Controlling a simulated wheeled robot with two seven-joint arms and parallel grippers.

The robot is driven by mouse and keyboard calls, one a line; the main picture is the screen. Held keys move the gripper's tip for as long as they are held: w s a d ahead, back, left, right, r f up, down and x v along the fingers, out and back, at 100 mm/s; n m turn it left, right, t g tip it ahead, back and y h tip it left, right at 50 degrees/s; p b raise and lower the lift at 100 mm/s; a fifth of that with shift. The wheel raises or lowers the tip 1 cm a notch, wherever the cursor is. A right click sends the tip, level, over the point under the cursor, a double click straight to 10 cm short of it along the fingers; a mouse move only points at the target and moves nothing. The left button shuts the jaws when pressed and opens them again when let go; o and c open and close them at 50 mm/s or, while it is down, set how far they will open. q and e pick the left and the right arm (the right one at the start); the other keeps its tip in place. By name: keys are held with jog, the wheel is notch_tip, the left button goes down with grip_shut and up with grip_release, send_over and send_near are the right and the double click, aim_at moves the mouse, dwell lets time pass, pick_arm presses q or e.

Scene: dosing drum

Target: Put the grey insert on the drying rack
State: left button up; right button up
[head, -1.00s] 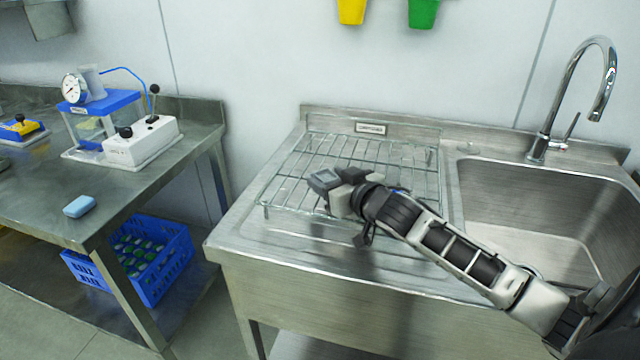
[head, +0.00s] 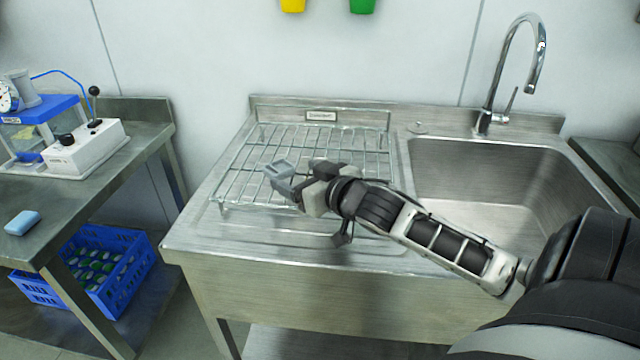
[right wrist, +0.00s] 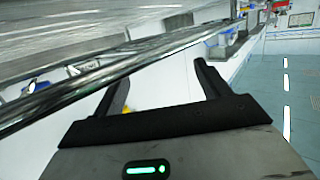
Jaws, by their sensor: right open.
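I cannot make out the insert there. My left gripper is not in view.
The rack stands on the steel drainboard, left of the sink basin (head: 470,180) with its tall tap (head: 490,80). A steel table (head: 100,190) at left holds a white lever box (head: 85,148) and blue sponge (head: 22,222). A blue crate (head: 125,270) is below.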

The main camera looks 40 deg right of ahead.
jog(key=v, duration=0.6)
jog(key=shift+s+r, duration=0.1)
jog(key=shift+s, duration=0.3)
